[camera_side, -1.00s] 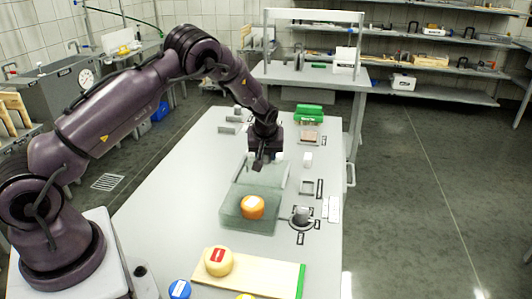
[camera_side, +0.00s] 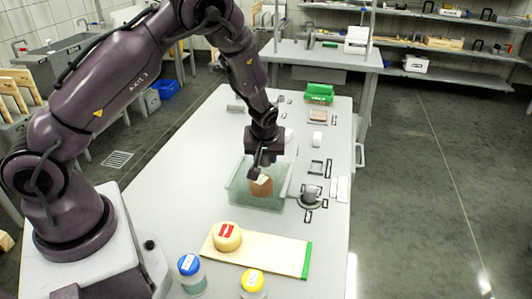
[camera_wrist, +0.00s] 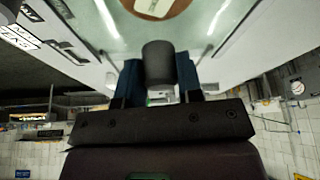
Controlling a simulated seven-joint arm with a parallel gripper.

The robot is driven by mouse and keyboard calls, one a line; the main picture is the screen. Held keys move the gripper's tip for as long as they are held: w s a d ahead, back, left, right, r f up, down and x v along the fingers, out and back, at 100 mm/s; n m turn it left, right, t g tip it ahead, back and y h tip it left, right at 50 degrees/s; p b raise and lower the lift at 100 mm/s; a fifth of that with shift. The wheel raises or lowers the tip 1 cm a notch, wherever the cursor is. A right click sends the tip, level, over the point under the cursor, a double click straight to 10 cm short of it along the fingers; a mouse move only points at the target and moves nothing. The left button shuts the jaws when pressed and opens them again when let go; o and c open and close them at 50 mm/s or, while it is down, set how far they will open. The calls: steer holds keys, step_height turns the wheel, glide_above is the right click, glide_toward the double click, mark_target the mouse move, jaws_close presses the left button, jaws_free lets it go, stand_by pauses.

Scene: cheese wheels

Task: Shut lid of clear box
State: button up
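The clear box (camera_side: 238,195) stands on the grey table in the side view. An orange-brown cheese wheel (camera_side: 262,188) with a pale label is inside it; the wheel also shows at the top of the wrist view (camera_wrist: 178,12). A clear pane, apparently the lid (camera_side: 284,168), shows at the box's far right; its exact angle is unclear. My gripper (camera_side: 258,172) points down over the box, its dark tip in front of the cheese. In the wrist view my gripper (camera_wrist: 158,75) has a dark rounded piece between blue sides; whether this is fingertips or a held part is unclear.
A board (camera_side: 275,255) with a yellow cheese wheel (camera_side: 227,237) lies in front of the box. Jars with blue (camera_side: 189,264) and yellow (camera_side: 253,281) lids stand nearer. A round dark device (camera_side: 309,196) is right of the box.

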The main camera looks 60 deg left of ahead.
mark_target(264, 178)
steer(key=o, duration=0.4)
steer(key=shift+s+d, duration=0.1)
steer(key=v, duration=1.3)
steer(key=shift+f, duration=0.1)
